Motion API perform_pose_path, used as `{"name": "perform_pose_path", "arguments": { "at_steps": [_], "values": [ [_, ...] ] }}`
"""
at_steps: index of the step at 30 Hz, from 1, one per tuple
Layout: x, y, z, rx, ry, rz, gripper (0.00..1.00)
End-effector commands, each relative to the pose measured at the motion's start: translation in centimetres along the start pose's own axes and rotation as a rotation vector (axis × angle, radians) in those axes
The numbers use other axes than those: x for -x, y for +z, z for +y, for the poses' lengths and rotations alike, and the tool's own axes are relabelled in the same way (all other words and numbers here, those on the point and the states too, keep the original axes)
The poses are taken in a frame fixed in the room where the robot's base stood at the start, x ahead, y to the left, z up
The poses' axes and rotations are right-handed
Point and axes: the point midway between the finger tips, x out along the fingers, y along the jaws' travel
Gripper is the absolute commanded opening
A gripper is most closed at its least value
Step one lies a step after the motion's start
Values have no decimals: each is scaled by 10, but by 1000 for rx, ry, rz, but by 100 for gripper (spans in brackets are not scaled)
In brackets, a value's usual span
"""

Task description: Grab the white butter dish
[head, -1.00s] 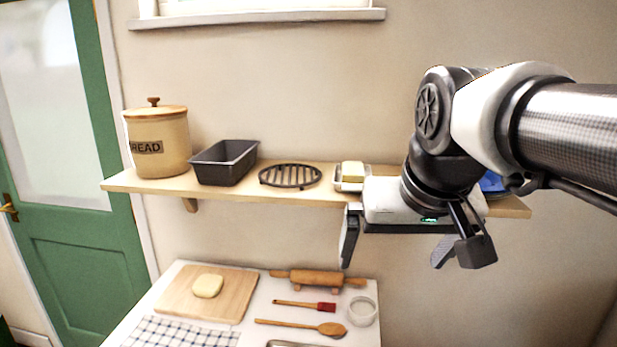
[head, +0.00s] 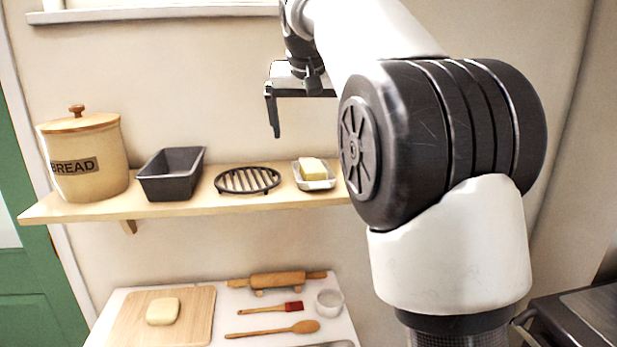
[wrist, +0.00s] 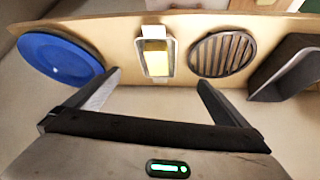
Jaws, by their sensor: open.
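The white butter dish (head: 318,185) sits on the wooden shelf, a small open tray with a yellow block of butter (head: 311,167) in it. In the wrist view the white butter dish (wrist: 141,62) lies ahead, roughly centred between the two fingers. My gripper (wrist: 159,82) is open and empty, apart from the dish. In the head view it hangs above the shelf, higher than the dish; one finger shows clearly and the other side is partly hidden by my arm.
On the shelf (head: 80,207) a round black trivet (head: 247,181) stands beside the dish, then a dark loaf tin (head: 171,176) and a bread crock (head: 85,155). A blue plate (wrist: 60,58) lies on the dish's other side. A counter with baking tools is below.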

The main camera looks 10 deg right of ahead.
Motion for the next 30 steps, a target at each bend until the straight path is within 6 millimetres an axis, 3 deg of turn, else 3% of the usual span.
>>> {"name": "perform_pose_path", "arguments": {
  "at_steps": [3, 12, 23, 30],
  "values": [
    [-29, 2, 1, -1, 2, -5, 100],
    [-88, 0, 1, 0, 1, -3, 100],
    [-113, -2, 2, 0, 0, -1, 100],
    [-148, -5, 4, 1, 0, -2, 100]
  ]
}}
